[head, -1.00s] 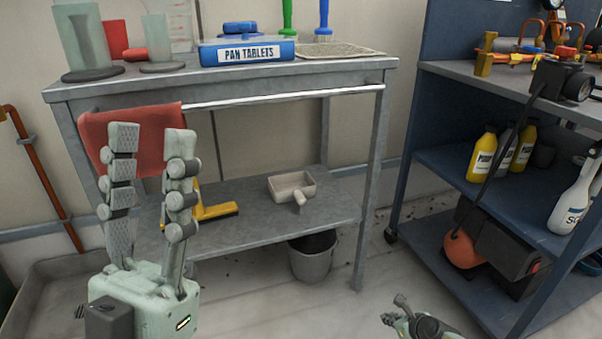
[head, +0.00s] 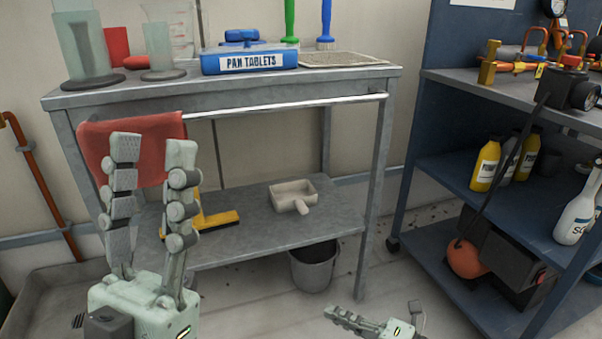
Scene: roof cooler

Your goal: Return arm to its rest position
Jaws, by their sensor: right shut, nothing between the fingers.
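My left gripper (head: 153,150) is at the left, raised in front of the metal table, its two pale green fingers pointing up and apart with nothing between them. The red cloth (head: 95,145) hanging from the table rail is behind those fingers. My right gripper (head: 333,312) is low at the bottom middle, its fingers pointing left and together, with nothing seen in them. It is in front of the table's lower shelf, apart from the grey bucket. The rest of the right arm is cut off by the lower edge.
The metal table (head: 290,85) holds a blue pan tablets box (head: 250,58), jugs and brushes. A grey bucket (head: 314,268) stands beneath. A blue shelf unit (head: 450,170) with bottles is at right.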

